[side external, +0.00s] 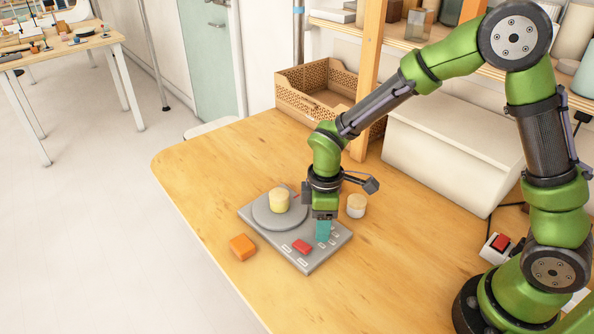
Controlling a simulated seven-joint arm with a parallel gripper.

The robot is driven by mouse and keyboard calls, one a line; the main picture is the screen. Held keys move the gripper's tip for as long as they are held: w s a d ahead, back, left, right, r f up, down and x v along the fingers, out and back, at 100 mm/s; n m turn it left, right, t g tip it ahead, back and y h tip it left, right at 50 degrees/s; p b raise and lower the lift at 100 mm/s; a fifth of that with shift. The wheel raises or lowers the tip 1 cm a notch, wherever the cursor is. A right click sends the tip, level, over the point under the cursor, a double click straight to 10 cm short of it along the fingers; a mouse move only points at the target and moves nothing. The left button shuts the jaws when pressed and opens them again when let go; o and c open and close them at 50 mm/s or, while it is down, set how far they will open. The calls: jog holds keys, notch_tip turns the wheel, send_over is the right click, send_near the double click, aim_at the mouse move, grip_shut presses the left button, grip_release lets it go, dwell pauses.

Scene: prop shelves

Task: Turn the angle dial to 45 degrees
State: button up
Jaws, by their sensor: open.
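A grey panel (265,241) lies on the wooden table, with a round grey disc (264,217) on its left half. A pale yellow cylinder (279,201) stands on the disc. I cannot read any angle marks on the disc. A red block (302,247) and small pale labels are on the panel's nearer right part. My gripper (323,216) points down over the panel's right side, to the right of the disc and apart from the yellow cylinder. It is open. A teal piece (323,231) shows directly under it; I cannot tell whether they touch. The gripper hides part of the panel's far right edge.
An orange block (243,247) lies left of the panel. A cream cylinder (356,206) stands right of my gripper. A cardboard box (303,94), a wooden post (368,75) and a white bin (450,135) stand behind. The table is clear at front and far left.

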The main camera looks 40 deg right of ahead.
grip_shut()
jog(key=shift+m, duration=0.4)
jog(key=m, duration=0.3)
jog(key=shift+m, duration=2.5)
grip_release()
